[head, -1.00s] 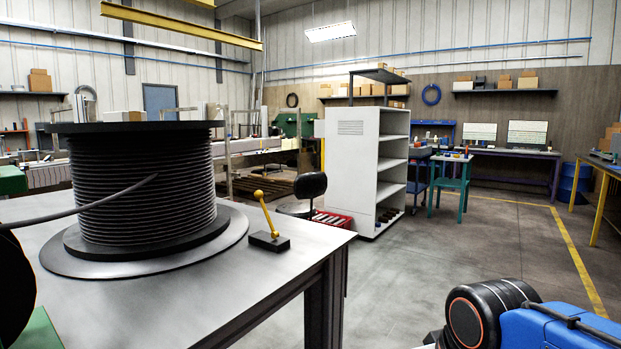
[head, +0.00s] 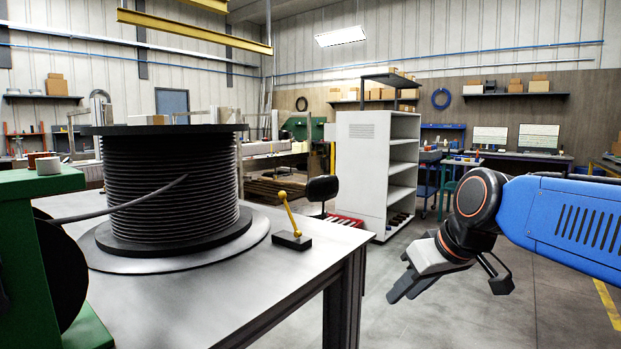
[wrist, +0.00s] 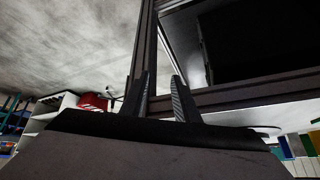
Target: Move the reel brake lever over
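The reel brake lever (head: 289,215) is a yellow rod with ball ends on a small black base (head: 291,240). It stands on the grey table near its right corner, its top tilted to the left. Left of it, the large black cable reel (head: 172,185) sits on a round plate. My gripper (head: 398,288) is right of the table's edge, apart from the lever and pointing down and left. In the wrist view my gripper's fingers (wrist: 160,100) stand apart with nothing between them. I cannot make out the lever in the wrist view.
The grey table (head: 240,290) has a sharp right edge and dark legs between my gripper and the lever. A green machine (head: 35,225) stands at the left. A white shelf unit (head: 365,170) stands behind. The floor right of the table is clear.

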